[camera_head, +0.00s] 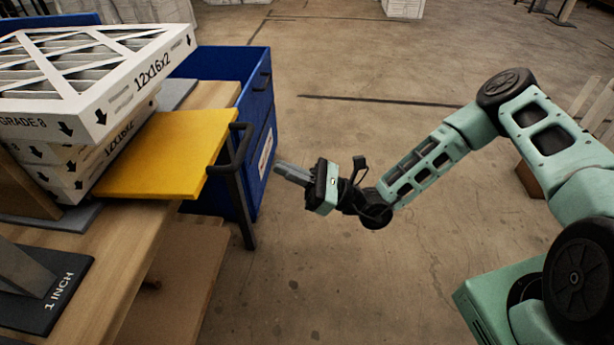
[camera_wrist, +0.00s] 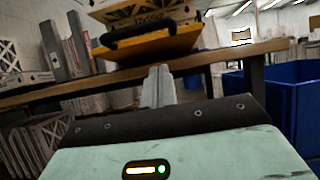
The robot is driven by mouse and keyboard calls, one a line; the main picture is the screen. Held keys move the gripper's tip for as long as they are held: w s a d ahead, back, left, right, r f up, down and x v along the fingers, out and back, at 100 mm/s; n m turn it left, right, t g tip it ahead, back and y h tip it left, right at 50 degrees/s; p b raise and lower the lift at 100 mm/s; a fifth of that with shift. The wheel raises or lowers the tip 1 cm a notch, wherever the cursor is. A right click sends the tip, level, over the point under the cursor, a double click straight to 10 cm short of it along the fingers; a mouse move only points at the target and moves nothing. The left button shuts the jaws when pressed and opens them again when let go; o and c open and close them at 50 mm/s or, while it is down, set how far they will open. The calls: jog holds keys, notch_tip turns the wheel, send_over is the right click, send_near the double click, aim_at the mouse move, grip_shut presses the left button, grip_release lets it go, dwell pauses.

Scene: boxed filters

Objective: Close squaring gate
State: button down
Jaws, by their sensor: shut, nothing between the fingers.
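The squaring gate appears to be the flat yellow panel (camera_head: 165,155) with a black handle (camera_head: 238,150) on its outer edge. It lies level beside the stack of boxed filters (camera_head: 95,80), and its handle end reaches over the table's right edge. In the wrist view the yellow panel (camera_wrist: 160,48) and handle (camera_wrist: 135,35) are ahead of and above the fingers. My gripper (camera_head: 280,168) is shut and empty, a short way to the right of the handle and apart from it. In the wrist view its fingertips (camera_wrist: 158,75) are together below the panel.
A blue bin (camera_head: 262,100) stands behind the handle, and a blue bin (camera_wrist: 285,95) shows at right in the wrist view. The wooden table (camera_head: 125,250) carries a dark plate marked "1 INCH" (camera_head: 50,300). Open concrete floor lies around my arm.

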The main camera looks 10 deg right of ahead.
jog(key=w+a+r, duration=0.1)
jog(key=a+r, duration=0.2)
jog(key=r, duration=0.2)
jog(key=shift+w+a+r, duration=0.15)
jog(key=shift+a, duration=0.25)
